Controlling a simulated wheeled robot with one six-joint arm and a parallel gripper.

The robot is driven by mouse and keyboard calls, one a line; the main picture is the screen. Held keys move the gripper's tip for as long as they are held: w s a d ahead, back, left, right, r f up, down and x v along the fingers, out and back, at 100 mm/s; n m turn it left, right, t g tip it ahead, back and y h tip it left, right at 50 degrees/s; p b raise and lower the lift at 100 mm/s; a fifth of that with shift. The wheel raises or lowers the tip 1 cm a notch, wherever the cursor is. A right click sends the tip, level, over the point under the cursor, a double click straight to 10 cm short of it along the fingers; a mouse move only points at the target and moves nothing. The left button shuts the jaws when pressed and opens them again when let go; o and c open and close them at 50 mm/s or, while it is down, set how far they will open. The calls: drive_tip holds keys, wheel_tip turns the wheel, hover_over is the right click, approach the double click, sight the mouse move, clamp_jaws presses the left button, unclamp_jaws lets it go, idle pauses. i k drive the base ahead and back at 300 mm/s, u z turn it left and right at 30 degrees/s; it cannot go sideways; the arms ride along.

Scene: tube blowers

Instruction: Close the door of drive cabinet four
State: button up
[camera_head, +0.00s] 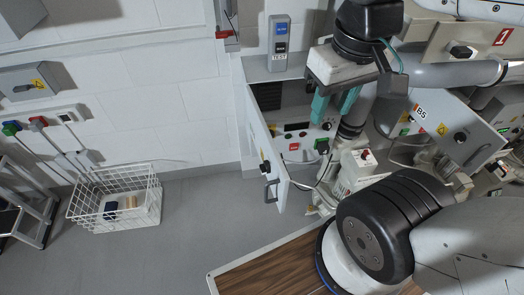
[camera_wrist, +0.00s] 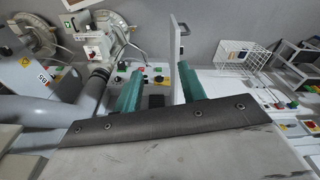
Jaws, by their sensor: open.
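An open grey cabinet (camera_head: 277,70) stands against the wall, with black, red and green controls inside. Its door (camera_head: 257,140) swings out on the left, with a dark handle (camera_head: 271,190) near its free end. I cannot read a number four on it. My gripper (camera_head: 334,106), with teal fingers, is open and empty; in the head view it overlaps the cabinet's opening, right of the door. In the wrist view the fingers (camera_wrist: 161,80) straddle part of the control panel, and the door (camera_wrist: 188,42) stands behind the right finger. Contact is not visible.
Another open door marked B5 (camera_head: 440,118) and grey pipes (camera_head: 455,74) crowd the right. A blower motor (camera_head: 357,170) stands beside the cabinet. A white wire basket (camera_head: 118,198) sits on the floor at left. A wooden tabletop (camera_head: 270,270) lies in front.

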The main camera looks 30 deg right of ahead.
sight(279, 179)
drive_tip(key=k, duration=1.15)
drive_tip(key=u, duration=0.2)
drive_tip(key=i, duration=0.5)
drive_tip(key=u, duration=0.45)
